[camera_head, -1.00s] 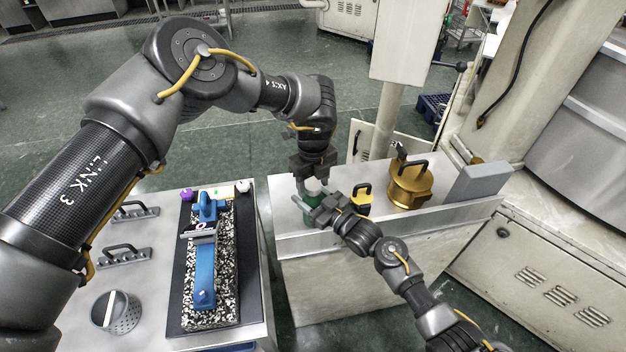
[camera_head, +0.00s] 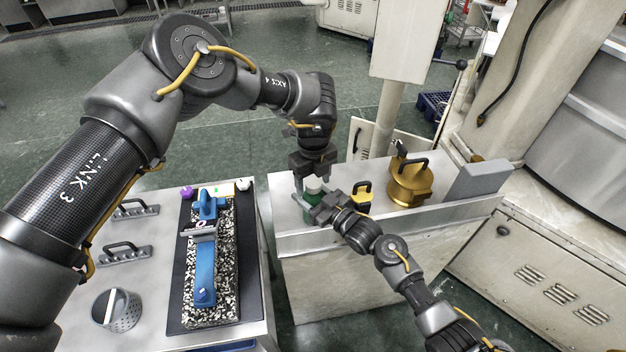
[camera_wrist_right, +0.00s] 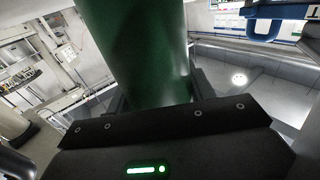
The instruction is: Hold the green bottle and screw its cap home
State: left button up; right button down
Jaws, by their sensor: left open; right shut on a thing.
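The green bottle (camera_head: 311,214) stands upright on the metal bench, with its pale cap (camera_head: 313,184) on top. My right gripper (camera_head: 320,207) is shut around the bottle's body from the right. In the right wrist view the green bottle (camera_wrist_right: 140,50) fills the middle, between the dark fingers. My left gripper (camera_head: 312,175) points down over the bottle, open, with its fingers at the height of the cap. I cannot tell whether the fingers touch the cap or how far down the cap sits.
A yellow-and-black object (camera_head: 363,196) and a brass pot (camera_head: 408,183) stand right of the bottle, with a grey block (camera_head: 479,181) beyond. On the left table (camera_head: 160,215) are a speckled stone bar (camera_head: 222,285) with blue tools, and handled plates.

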pick_arm(q)
notch_tip(320, 180, up, 12)
dwell(0.6)
pick_arm(e)
jog(key=shift+c, duration=2.3)
grip_release()
jog(key=b+v, duration=0.1)
jog(key=v, duration=0.8)
jog(key=shift+s+b, duration=0.15)
jog(key=shift+b, duration=0.25)
pick_arm(q)
jog(key=shift+f, duration=1)
pick_arm(e)
jog(key=shift+v, duration=0.8)
